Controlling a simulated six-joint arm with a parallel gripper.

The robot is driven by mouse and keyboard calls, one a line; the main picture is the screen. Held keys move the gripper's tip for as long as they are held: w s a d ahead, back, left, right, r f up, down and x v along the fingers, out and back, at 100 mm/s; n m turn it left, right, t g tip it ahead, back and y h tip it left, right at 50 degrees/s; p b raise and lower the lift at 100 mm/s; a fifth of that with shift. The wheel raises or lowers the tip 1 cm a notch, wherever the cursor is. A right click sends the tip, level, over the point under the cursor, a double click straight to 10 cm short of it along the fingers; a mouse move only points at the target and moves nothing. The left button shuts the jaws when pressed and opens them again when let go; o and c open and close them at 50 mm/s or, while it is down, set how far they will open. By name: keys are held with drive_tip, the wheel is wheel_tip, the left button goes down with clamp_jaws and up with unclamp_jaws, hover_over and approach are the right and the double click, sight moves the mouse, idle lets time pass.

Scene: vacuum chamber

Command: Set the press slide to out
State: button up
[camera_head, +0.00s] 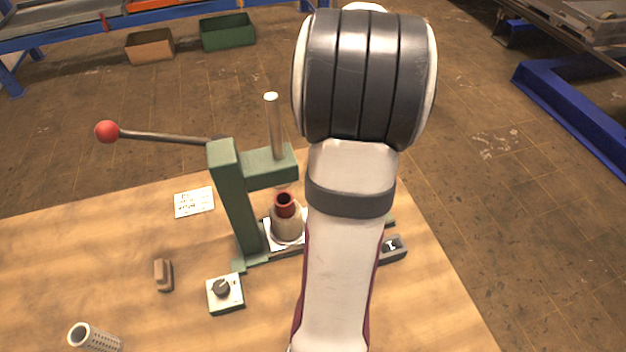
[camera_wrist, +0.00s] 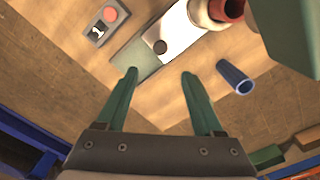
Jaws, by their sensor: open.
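The green press (camera_head: 232,195) stands on the wooden table, with a lever ending in a red ball. Its press slide (camera_wrist: 183,35) is a pale plate in the wrist view, with a dark round spot or knob (camera_wrist: 160,47) near its end. A beige cup with a red collar (camera_head: 286,220) stands on the slide. A bare grey-green strip of the base (camera_wrist: 138,56) shows past the slide's end. My gripper (camera_wrist: 160,73) is open and empty, its fingertips near that end; contact cannot be told. In the head view my arm hides the gripper and part of the base.
A grey switch box (camera_head: 392,250) with a red button stands beside the press. A blue tube (camera_wrist: 235,77) appears to the right of my fingers. A knob box (camera_head: 225,293), brown block (camera_head: 163,275) and perforated cylinder (camera_head: 95,338) are at front left. The table's right front is clear.

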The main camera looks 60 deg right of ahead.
wheel_tip(320, 180, down, 14)
drive_tip(key=shift+r, duration=0.1)
clamp_jaws()
idle(0.3)
idle(1.1)
